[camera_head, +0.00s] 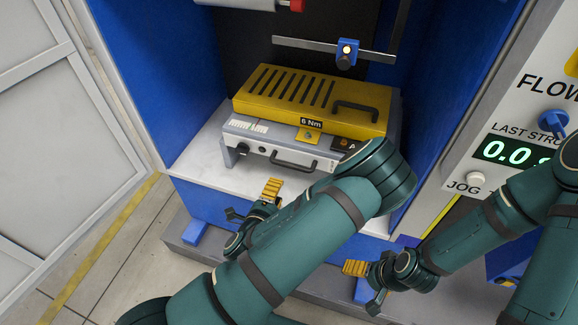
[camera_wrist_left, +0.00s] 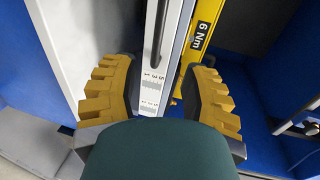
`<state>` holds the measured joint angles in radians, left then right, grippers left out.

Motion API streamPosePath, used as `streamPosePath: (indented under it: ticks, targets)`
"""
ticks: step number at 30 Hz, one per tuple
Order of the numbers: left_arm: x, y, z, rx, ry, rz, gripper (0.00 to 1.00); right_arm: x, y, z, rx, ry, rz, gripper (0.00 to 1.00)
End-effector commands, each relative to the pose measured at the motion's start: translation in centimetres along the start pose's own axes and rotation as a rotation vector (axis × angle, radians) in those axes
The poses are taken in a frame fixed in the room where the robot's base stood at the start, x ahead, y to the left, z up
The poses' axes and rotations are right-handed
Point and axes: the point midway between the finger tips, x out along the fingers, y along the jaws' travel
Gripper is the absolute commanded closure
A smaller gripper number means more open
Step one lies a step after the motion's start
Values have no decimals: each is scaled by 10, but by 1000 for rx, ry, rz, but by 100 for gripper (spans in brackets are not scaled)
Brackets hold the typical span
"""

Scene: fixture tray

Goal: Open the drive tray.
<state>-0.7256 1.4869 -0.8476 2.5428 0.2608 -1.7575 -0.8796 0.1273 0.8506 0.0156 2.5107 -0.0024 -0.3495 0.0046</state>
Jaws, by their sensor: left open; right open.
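The drive tray appears to be the white-and-grey unit (camera_head: 258,150) with a dark bar handle (camera_head: 292,162) on its front, set on a pale shelf under a yellow slotted cover (camera_head: 290,92). My left gripper (camera_head: 256,201) is open and empty, in front of and below the handle. In the left wrist view, the open fingers (camera_wrist_left: 163,95) frame the white unit (camera_wrist_left: 153,100) and its printed label; I cannot tell how far beyond the fingertips it lies. My right gripper (camera_head: 366,283) is open, lower and to the right, away from the tray. My left arm hides the unit's right end.
Blue cabinet walls (camera_head: 178,75) flank the bay. A grey door (camera_head: 62,130) stands open at the left. A grey bar with a blue lamp block (camera_head: 347,54) spans above the cover. A control panel (camera_head: 510,110) stands at the right. The pale shelf (camera_head: 205,165) is bare left of the tray.

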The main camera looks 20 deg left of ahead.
Motion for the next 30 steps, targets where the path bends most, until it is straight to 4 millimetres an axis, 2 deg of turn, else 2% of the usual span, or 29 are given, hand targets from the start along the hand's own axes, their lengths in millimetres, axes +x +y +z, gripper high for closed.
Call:
streamPosePath:
  ticks: [1,4,8,18,24,30]
  targets:
    - [7,4,-1,-1,2,-3,54,10,4,0,0,3,0,13]
    - [18,5,-1,-3,2,-3,54,21,8,-2,-1,8,1,13]
    - [45,1,-1,-3,2,-2,54,18,7,-2,-1,9,1,13]
    - [105,2,0,-4,1,1,54,24,9,-3,-2,13,1,13]
    - [123,2,0,-4,-1,3,54,26,10,-3,-2,14,1,13]
    - [126,1,0,-4,-1,3,54,26,10,-4,-2,14,1,13]
